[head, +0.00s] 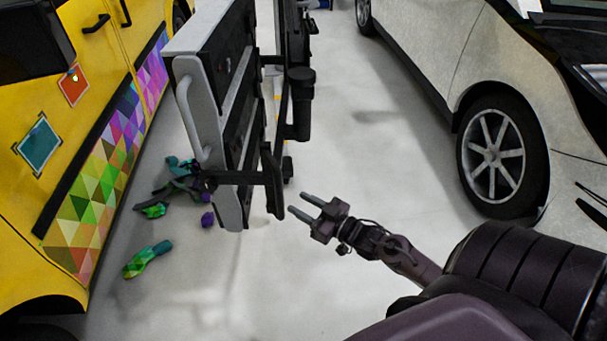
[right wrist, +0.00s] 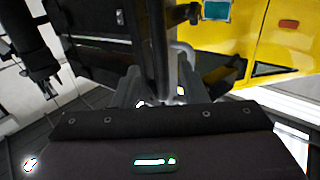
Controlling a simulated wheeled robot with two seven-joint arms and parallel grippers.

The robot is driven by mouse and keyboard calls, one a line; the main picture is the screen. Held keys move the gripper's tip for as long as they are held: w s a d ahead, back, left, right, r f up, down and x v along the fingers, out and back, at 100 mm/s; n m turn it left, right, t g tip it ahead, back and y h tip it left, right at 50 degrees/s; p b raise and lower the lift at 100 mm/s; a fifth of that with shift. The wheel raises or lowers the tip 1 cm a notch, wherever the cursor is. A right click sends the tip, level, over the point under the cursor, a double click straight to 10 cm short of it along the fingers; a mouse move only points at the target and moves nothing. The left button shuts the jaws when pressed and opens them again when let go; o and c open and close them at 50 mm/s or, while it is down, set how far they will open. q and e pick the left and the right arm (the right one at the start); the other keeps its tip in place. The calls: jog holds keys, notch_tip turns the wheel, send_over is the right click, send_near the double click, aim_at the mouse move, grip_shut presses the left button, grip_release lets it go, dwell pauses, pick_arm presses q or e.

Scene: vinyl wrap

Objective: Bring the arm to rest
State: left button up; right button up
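My right arm comes in from the right in the head view. Its gripper (head: 299,203) points left, toward the grey and black cart, with its two fingers apart and nothing between them. It hangs above the floor, just right of the cart's lower edge, and looks apart from it. In the right wrist view, the fingers of my right gripper (right wrist: 160,92) are spread, with parts of the cart behind them. My left gripper is in neither view.
A grey and black cart (head: 188,118) stands at centre. A yellow van (head: 98,60) with coloured vinyl is at left, a white car (head: 432,55) at right. Crumpled vinyl scraps (head: 148,260) lie on the floor by the van. The floor (head: 365,140) between cart and white car is clear.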

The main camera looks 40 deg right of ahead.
dwell(0.4)
jog(key=s+f+m+g+h+p, duration=0.1)
jog(key=s+f+g+h, duration=0.15)
jog(key=s+f, duration=0.65)
jog(key=s+f+m+g+h+p, duration=0.15)
jog(key=f+g, duration=0.25)
jog(key=f, duration=1.2)
jog(key=s+a+f+g, duration=0.3)
jog(key=s+f, duration=0.2)
jog(key=s, duration=0.4)
jog(key=s+a+f+n+g+p, duration=0.1)
jog(key=s+a+f+g, duration=0.2)
jog(key=s, duration=0.5)
jog(key=s+a+f+g+h, duration=0.1)
jog(key=s+a+f+g, duration=0.2)
jog(key=s+f, duration=0.4)
jog(key=s+a, duration=0.1)
jog(key=s, duration=0.1)
jog(key=shift+s+a+g, duration=0.3)
jog(key=shift+a+g, duration=0.05)
jog(key=shift+n, duration=0.25)
jog(key=shift+c, duration=0.3)
